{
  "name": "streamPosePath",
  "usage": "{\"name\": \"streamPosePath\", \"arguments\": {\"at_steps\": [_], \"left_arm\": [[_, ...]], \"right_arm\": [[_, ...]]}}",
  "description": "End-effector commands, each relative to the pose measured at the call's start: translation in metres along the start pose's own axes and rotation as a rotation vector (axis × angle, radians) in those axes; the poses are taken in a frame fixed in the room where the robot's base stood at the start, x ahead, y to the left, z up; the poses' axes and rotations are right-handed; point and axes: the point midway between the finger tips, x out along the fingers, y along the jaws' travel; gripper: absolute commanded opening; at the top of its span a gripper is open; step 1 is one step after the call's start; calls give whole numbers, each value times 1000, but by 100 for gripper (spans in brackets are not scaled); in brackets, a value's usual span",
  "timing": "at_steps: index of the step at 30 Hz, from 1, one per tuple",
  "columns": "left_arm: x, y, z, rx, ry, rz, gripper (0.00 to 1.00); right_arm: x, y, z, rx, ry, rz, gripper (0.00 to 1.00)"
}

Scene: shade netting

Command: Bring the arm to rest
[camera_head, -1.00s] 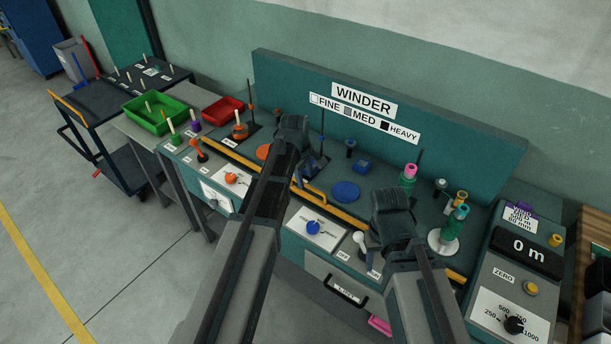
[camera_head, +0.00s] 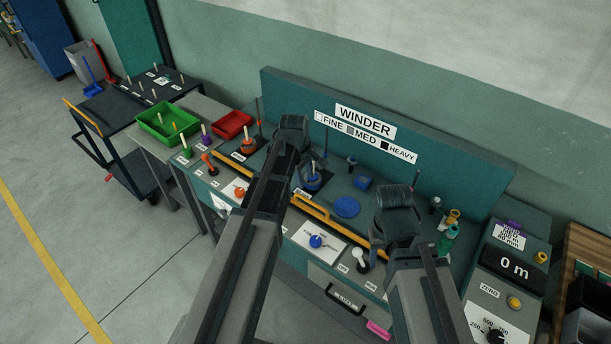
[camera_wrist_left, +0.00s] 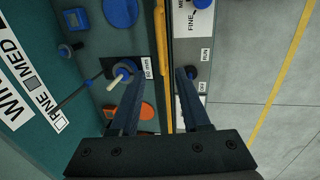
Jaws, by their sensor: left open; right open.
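My left arm reaches up over the winder bench in the head view, with the left gripper (camera_head: 292,135) near the back panel. Its fingertips are hard to make out there. In the left wrist view the left gripper (camera_wrist_left: 159,78) is open and empty. The yellow rail (camera_wrist_left: 163,40) lies below, between its fingers, and a blue holder with a pale peg (camera_wrist_left: 122,72) is beside one finger. My right gripper (camera_head: 396,215) is over the right part of the bench; its arm and wrist hide most of its jaws. I see nothing held in it.
The bench has a blue disc (camera_head: 347,207), a white-knobbed lever (camera_head: 359,258) and a teal spool (camera_head: 446,240). A meter box (camera_head: 511,262) reading 0 m is at right. Green (camera_head: 166,122) and red (camera_head: 232,125) trays stand at left. Open floor lies at front left.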

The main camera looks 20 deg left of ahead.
Motion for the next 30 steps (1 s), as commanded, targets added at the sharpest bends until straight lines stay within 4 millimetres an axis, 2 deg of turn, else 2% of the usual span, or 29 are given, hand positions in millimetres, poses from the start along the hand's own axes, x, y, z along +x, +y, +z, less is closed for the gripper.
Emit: {"name": "streamPosePath", "arguments": {"at_steps": [8,11,14,18,21,24,27,30], "left_arm": [[0,0,0,0,0,0,47],[1,-3,8,36,-1,-6,47],[3,-18,40,201,-6,-37,47],[4,-57,108,617,-27,-110,47],[3,-87,148,922,-49,-164,47],[1,-114,178,1183,-75,-210,47],[-1,-134,196,1376,-99,-245,47],[-3,-146,206,1496,-115,-267,47]], "right_arm": [[0,0,0,0,0,0,50],[1,0,0,0,0,0,50],[5,0,0,0,0,0,50],[12,-1,-1,1,0,0,50],[16,-2,-1,1,0,0,50],[19,-2,-1,1,0,0,50],[21,-2,-1,1,0,0,50],[22,-2,-1,1,0,0,50]]}}
